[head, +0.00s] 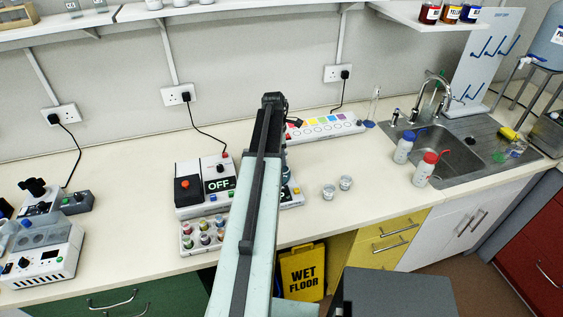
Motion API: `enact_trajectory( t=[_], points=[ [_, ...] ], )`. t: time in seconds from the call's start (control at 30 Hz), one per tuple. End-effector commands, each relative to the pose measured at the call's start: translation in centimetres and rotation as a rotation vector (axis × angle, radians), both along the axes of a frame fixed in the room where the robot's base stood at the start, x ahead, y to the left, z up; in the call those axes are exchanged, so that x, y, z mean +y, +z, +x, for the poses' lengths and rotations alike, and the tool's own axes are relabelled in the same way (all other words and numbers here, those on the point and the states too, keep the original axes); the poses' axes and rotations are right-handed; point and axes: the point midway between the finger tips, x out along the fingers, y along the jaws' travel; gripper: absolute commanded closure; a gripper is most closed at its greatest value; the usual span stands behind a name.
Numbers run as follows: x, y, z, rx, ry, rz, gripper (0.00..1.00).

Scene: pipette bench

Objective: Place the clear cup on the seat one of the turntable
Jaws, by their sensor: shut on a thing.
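Two small clear cups stand upright side by side on the bench right of my arm, one at the front left (328,191) and one at the back right (345,182). My arm reaches up the middle of the picture and covers part of the bench. The jaws of my gripper are hidden behind the arm, so anything in them is hidden too. I cannot clearly make out a turntable or its seat one; my arm hides part of the equipment there.
A control box reading OFF (219,184) and a rack of colored caps (203,236) are left of my arm. A white strip with colored spots (325,127) lies behind. Two bottles (404,147) (425,170) stand by the sink (452,153). Bench right of the cups is clear.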

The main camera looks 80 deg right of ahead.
Motion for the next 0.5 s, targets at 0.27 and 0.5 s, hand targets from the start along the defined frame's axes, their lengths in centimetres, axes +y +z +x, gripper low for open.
enact_trajectory(
  t=[0.27, 0.5],
  points=[
    [0.1, -3.7, 0.0, 0.0, 0.001, 0.0, 1.0],
    [0.1, -3.7, 0.0, 0.0, 0.001, 0.0, 1.0]
  ],
)
